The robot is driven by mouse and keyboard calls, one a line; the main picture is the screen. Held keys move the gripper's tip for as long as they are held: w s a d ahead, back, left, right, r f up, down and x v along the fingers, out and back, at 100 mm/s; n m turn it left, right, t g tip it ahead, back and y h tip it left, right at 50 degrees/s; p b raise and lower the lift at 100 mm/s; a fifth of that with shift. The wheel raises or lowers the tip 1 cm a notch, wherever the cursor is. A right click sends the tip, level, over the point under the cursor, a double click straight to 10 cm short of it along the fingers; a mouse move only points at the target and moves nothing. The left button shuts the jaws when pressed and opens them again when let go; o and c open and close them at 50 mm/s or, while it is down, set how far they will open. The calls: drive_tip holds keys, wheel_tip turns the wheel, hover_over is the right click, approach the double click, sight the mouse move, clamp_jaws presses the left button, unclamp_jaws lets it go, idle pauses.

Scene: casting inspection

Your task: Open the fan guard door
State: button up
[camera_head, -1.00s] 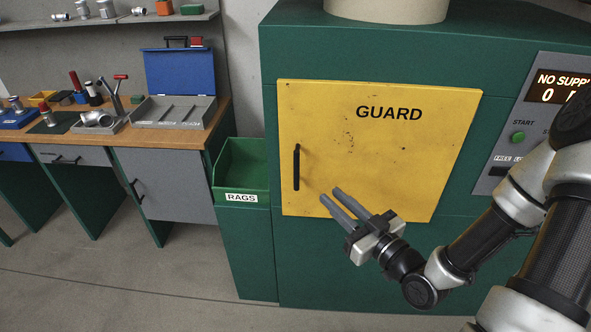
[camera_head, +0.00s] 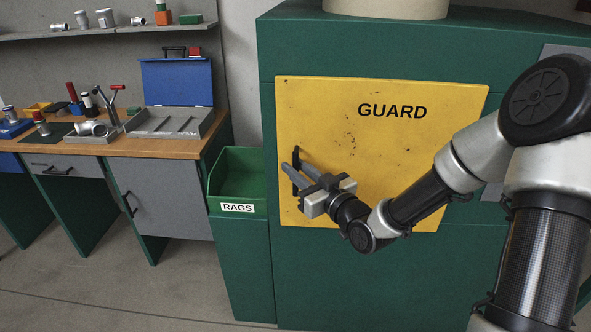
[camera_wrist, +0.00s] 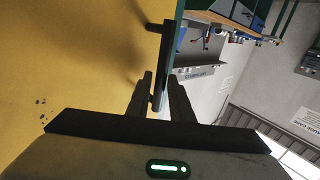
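The yellow fan guard door (camera_head: 375,140), marked GUARD, lies flat against the front of the green machine and looks closed. Its black vertical handle (camera_head: 296,183) is near the door's left edge and is partly hidden by my fingers. My gripper (camera_head: 292,166) is at the handle, reaching in from the lower right. In the wrist view, the handle (camera_wrist: 164,55) runs down between my two fingers (camera_wrist: 160,88), with a gap showing beside it. The fingers are apart, one on each side of the bar, and not closed on it.
A green bin labelled RAGS (camera_head: 238,208) stands just left of the door. Further left is a workbench (camera_head: 150,147) with tools and an open blue-lidded box (camera_head: 178,83). The floor in front of the bench is clear.

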drive_tip(key=shift+w+a, duration=0.2)
drive_tip(key=shift+w, duration=0.05)
clamp_jaws()
